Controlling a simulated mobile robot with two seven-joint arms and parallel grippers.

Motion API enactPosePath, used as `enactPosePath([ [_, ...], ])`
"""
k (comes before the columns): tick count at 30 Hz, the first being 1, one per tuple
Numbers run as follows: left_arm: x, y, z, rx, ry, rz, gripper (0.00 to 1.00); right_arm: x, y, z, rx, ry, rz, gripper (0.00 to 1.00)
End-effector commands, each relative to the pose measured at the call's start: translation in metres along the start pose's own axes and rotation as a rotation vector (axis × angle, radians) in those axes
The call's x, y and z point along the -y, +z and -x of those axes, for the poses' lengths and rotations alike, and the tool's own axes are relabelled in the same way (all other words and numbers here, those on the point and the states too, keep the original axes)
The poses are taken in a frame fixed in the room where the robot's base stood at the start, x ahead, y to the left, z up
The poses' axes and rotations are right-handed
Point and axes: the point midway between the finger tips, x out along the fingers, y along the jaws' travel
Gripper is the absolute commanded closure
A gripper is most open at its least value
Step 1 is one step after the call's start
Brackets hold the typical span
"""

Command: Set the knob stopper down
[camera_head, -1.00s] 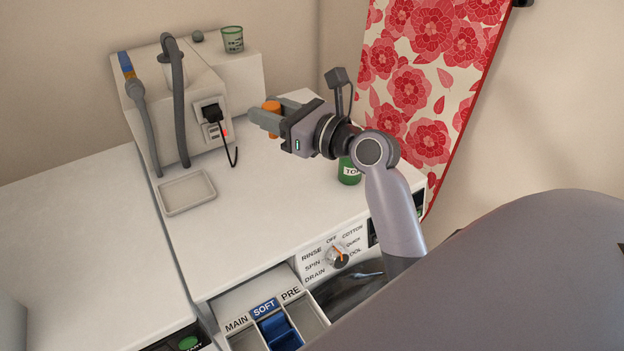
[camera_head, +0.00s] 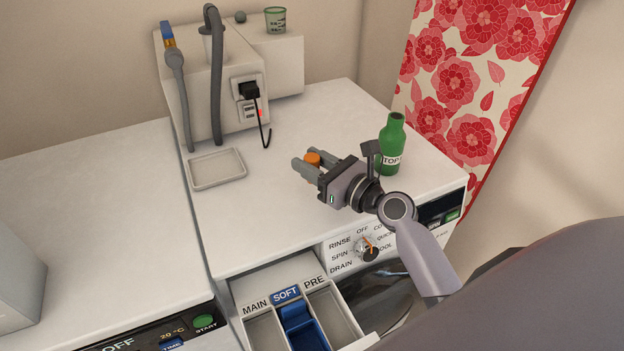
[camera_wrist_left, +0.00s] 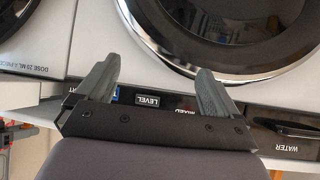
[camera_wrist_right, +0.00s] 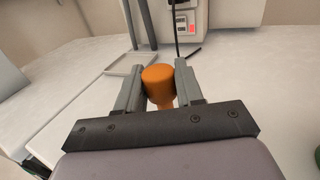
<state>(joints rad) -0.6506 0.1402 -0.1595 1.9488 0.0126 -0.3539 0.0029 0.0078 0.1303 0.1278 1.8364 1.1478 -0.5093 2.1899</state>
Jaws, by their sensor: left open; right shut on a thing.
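The orange knob stopper (camera_head: 312,158) is between the fingers of my right gripper (camera_head: 309,168), over the white top of the right-hand machine. In the right wrist view the stopper (camera_wrist_right: 158,85) shows a wide orange head and a paler, narrower lower part, gripped by both fingers (camera_wrist_right: 158,88). I cannot tell whether its underside touches the surface. My left gripper (camera_wrist_left: 152,80) is open and empty in the left wrist view, in front of a machine's round door; it is out of the head view.
A green bottle (camera_head: 391,146) stands right of my right gripper. A shallow grey tray (camera_head: 216,169) lies to the left. A white box with hoses (camera_head: 240,62) and a green-marked cup (camera_head: 275,20) are behind. The detergent drawer (camera_head: 262,330) is open in front. The machine top between is clear.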

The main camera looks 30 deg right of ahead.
Motion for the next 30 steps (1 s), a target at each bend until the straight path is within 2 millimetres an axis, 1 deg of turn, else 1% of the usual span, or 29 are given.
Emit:
enactPosePath([
  [1, 0.000, 0.008, -0.006, 0.000, 0.000, 0.000, 0.05, 0.000, -0.015, 0.000, -0.004, 0.000, -0.001, 0.92],
  [3, 0.000, 0.012, -0.009, 0.000, 0.000, 0.000, 0.05, 0.000, -0.025, 0.000, -0.003, 0.000, -0.001, 0.92],
  [6, 0.000, 0.015, -0.011, 0.000, 0.000, 0.000, 0.05, 0.000, -0.032, 0.000, -0.003, 0.001, -0.001, 0.92],
  [14, 0.000, 0.013, -0.010, -0.001, 0.000, 0.000, 0.05, 0.000, -0.031, 0.000, -0.002, 0.000, 0.000, 0.92],
  [18, 0.000, 0.015, -0.012, -0.001, -0.001, 0.000, 0.05, 0.000, -0.035, 0.000, -0.002, 0.000, -0.001, 0.92],
  [19, 0.000, 0.015, -0.012, -0.001, -0.001, 0.000, 0.05, 0.000, -0.035, 0.000, -0.002, 0.000, -0.001, 0.57],
  [21, 0.000, 0.014, -0.011, -0.001, -0.001, 0.000, 0.05, 0.000, -0.034, 0.000, -0.002, 0.000, -0.001, 0.38],
  [30, 0.000, 0.013, -0.011, -0.002, -0.001, 0.000, 0.05, 0.000, -0.033, 0.000, -0.001, 0.000, -0.001, 0.38],
])
